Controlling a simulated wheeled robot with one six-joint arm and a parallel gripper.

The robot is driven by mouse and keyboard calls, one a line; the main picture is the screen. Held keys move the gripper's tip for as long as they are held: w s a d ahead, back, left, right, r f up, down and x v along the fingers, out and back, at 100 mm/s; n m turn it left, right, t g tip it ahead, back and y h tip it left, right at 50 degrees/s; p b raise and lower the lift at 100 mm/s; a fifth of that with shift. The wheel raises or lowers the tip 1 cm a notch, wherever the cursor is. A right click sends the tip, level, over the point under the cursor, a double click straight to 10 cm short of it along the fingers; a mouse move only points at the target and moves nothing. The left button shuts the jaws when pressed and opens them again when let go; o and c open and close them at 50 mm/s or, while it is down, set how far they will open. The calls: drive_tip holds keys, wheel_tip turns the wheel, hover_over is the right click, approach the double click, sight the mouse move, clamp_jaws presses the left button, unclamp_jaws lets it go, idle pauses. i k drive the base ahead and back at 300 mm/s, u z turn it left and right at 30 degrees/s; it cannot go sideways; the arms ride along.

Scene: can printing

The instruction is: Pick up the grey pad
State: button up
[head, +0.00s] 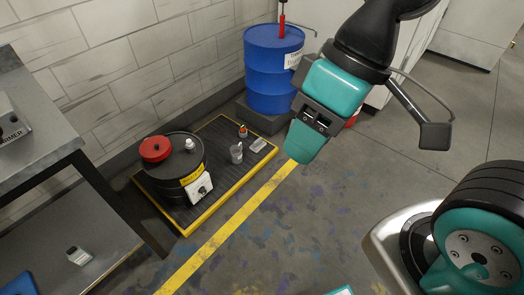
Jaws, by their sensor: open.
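A small light grey block (258,145), which looks like the grey pad, lies near the right edge of the dark ribbed platform (215,130) with a yellow rim. My gripper (304,145), teal and black, is to the right of the pad in the picture and nearer the camera. It is open, and I see nothing held in it. The exact gap between its fingertips is hard to make out from this angle.
A black drum (163,178) with a red cap, a grey cup (236,153) and a small red-topped bottle (243,131) share the platform. A blue barrel (270,75) stands behind. A metal bench (40,110) is at left.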

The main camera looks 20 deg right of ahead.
sight(258, 145)
drive_tip(key=z, duration=0.55)
drive_tip(key=i, duration=0.7)
drive_tip(key=z, duration=0.55)
drive_tip(key=i, duration=1.5)
drive_tip(key=u, duration=1)
drive_tip(key=i, duration=0.55)
drive_tip(key=u, duration=0.5)
